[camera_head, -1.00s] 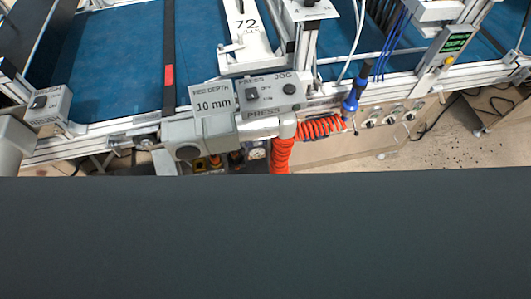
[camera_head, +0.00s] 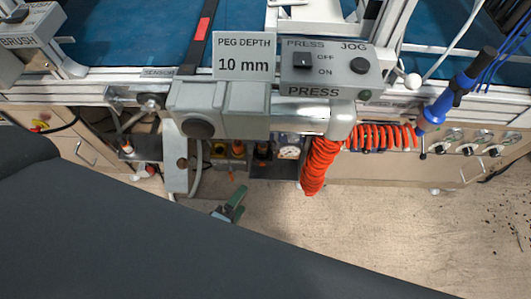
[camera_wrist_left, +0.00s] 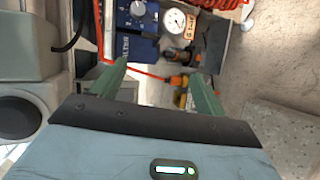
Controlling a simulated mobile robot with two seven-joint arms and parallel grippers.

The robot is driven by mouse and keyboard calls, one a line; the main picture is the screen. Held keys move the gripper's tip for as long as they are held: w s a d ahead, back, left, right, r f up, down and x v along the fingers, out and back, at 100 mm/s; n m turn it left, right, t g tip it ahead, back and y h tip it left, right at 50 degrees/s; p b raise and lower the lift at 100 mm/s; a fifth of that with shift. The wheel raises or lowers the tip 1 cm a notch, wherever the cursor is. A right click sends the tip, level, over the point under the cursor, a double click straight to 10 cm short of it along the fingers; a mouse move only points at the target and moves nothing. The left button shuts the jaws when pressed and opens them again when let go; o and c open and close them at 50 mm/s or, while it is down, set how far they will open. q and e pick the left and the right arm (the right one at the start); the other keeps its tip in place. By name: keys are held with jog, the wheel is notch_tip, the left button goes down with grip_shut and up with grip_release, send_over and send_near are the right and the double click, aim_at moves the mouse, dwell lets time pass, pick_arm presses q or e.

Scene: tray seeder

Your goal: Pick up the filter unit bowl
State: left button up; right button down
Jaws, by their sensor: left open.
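My left gripper (camera_head: 230,207) is open and empty. Its green fingers are below the press housing in the head view, just under a cluster of small air-line parts. In the left wrist view the gripper (camera_wrist_left: 158,70) points at that cluster, with clear space between its fingertips. A round white pressure gauge (camera_head: 289,150) is beside the cluster; the gauge also shows in the left wrist view (camera_wrist_left: 174,20). I cannot tell which part is the filter unit bowl. My right gripper is not in view.
The press housing (camera_head: 220,108) overhangs the fittings. A coiled orange hose (camera_head: 318,165) hangs to their right, and a grey post (camera_head: 175,160) stands to their left. A blue-handled tool (camera_head: 455,90) is at the right. The floor (camera_head: 340,225) below is clear.

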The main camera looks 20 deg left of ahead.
pick_arm(q)
jog(key=w+a+f+n+t+y+b, duration=0.1)
jog(key=w+f+n+y+b, duration=0.1)
jog(key=w+f+n+b, duration=0.3)
jog(key=w+f+n+t+y+b, duration=0.1)
jog(key=w+f+n+y+b, duration=0.1)
jog(key=w+n+b, duration=0.35)
jog(key=n+g+y+b, duration=0.2)
jog(key=n+b, duration=0.4)
jog(key=n, duration=0.6)
send_near(262, 150)
jog(key=shift+m, duration=0.25)
jog(key=x, duration=0.4)
jog(key=shift+w+f, duration=0.2)
jog(key=shift+w, duration=0.05)
jog(key=shift+w+f, duration=0.1)
jog(key=shift+w, duration=0.2)
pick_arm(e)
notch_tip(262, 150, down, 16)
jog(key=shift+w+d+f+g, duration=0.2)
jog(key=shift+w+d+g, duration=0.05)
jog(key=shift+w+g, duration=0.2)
pick_arm(q)
jog(key=shift+w, duration=0.1)
